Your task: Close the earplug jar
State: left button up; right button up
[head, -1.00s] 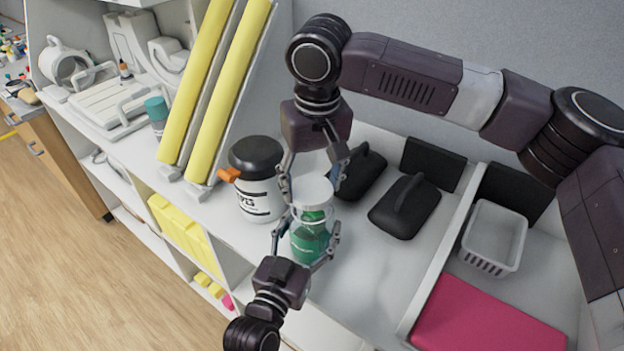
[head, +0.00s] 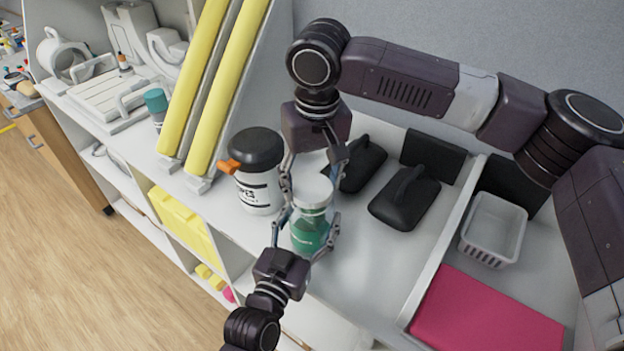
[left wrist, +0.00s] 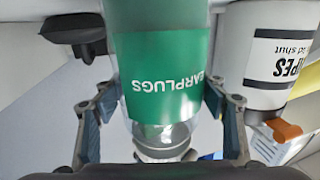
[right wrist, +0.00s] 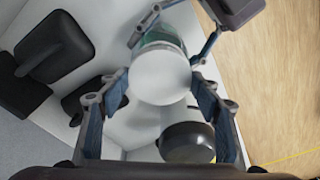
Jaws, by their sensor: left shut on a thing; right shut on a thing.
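The earplug jar (head: 309,236) is clear with a green label; its EARPLUGS print is upside down in the left wrist view (left wrist: 165,85). My left gripper (head: 308,228) comes from below and is shut around the jar's body, one finger on each side. The white lid (head: 313,190) is at the jar's top, and its round face shows in the right wrist view (right wrist: 160,75). My right gripper (head: 313,178) comes from above and is shut on the lid. The lid appears in line with the jar's mouth; whether it is fully seated I cannot tell.
A white wipes tub (head: 256,190) with a black top and orange tab stands close left of the jar. Black handled paddles (head: 405,200) lie to the right. A grey basket (head: 493,230) and pink block (head: 485,312) are in the right compartment. Yellow-padded rails (head: 230,85) lean behind.

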jog(key=shift+f, duration=0.55)
pick_arm(q)
grip_shut()
pick_arm(e)
jog(key=m, duration=0.6)
jog(key=shift+a+h, duration=0.15)
jog(key=shift+h, duration=0.15)
jog(key=m, duration=0.5)
jog(key=shift+a+m+h, duration=0.15)
jog(key=shift+m+h, duration=0.15)
jog(key=shift+m, duration=0.1)
jog(key=m, duration=0.3)
jog(key=shift+w+m+g, duration=0.1)
jog(key=shift+m+g, duration=0.2)
jog(key=m, duration=0.3)
jog(key=shift+m+g+h, duration=0.3)
jog(key=shift+m, duration=0.1)
pick_arm(q)
jog(key=shift+f, duration=0.1)
pick_arm(e)
jog(key=m, duration=0.6)
jog(key=shift+w+m+g, duration=0.2)
jog(key=shift+m+g, duration=0.1)
jog(key=shift+m, duration=0.1)
